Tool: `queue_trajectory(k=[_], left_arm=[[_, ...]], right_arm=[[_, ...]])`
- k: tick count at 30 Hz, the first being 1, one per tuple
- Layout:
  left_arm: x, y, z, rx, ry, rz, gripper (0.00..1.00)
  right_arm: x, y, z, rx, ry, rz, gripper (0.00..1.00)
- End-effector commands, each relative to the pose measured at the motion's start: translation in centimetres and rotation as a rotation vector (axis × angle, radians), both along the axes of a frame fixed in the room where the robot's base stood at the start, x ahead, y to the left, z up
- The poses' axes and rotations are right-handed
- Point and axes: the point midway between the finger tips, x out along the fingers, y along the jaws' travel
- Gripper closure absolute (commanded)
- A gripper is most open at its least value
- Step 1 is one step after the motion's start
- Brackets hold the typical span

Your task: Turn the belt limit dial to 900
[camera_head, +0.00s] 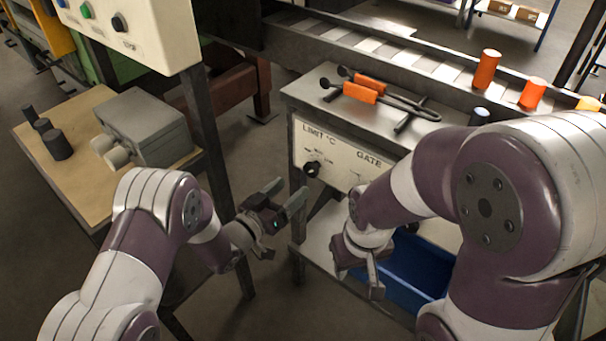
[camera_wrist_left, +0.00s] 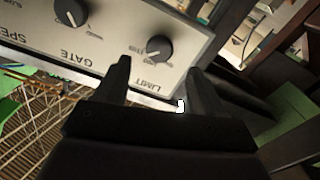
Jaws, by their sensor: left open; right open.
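The belt limit dial (camera_head: 312,169) is a small black knob under the "LIMIT °C" label on the white front panel (camera_head: 338,160). In the left wrist view the limit dial (camera_wrist_left: 159,47) shows upside down, beyond and between my open fingertips. A second knob (camera_wrist_left: 71,12), by the "GATE" label, sits to its left there. My left gripper (camera_head: 282,198) is open and empty, a little left of the panel and apart from the dial. My right gripper (camera_head: 372,268) is low in front of the panel, over the blue bin. The dial's exact setting is too small to read.
Orange-handled tongs (camera_head: 364,90) lie on the cart top (camera_head: 330,75). Orange billets (camera_head: 486,69) stand on the conveyor behind. A blue bin (camera_head: 420,272) is on the lower shelf. A wooden table (camera_head: 60,165) with a grey box (camera_head: 145,127) stands at left. Floor between is free.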

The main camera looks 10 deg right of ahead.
Motion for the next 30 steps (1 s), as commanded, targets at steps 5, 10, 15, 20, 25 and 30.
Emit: queue_trajectory(k=[5,10,15,20,25,30], left_arm=[[2.6,-3.4,-0.1,0.001,-0.002,-0.002,0.31],[4.0,-5.2,-0.1,0.002,0.001,0.000,0.31],[4.4,-5.5,0.0,0.002,0.000,0.002,0.31],[4.4,-5.5,0.0,0.002,0.000,0.002,0.38],[4.3,-5.5,0.0,0.003,0.001,0.001,0.88],[4.3,-5.5,0.0,-0.001,0.005,0.001,0.87]], right_arm=[[0.0,0.0,-0.4,0.000,0.000,0.000,0.57],[0.0,0.0,-0.5,0.000,0.000,0.000,0.57],[0.0,0.0,-0.5,0.000,0.000,0.000,0.57],[0.0,0.0,-0.5,0.000,0.000,0.000,0.57],[0.0,0.0,-0.5,0.000,0.000,0.000,0.57],[0.0,0.0,-0.5,0.000,0.000,0.000,0.57]])
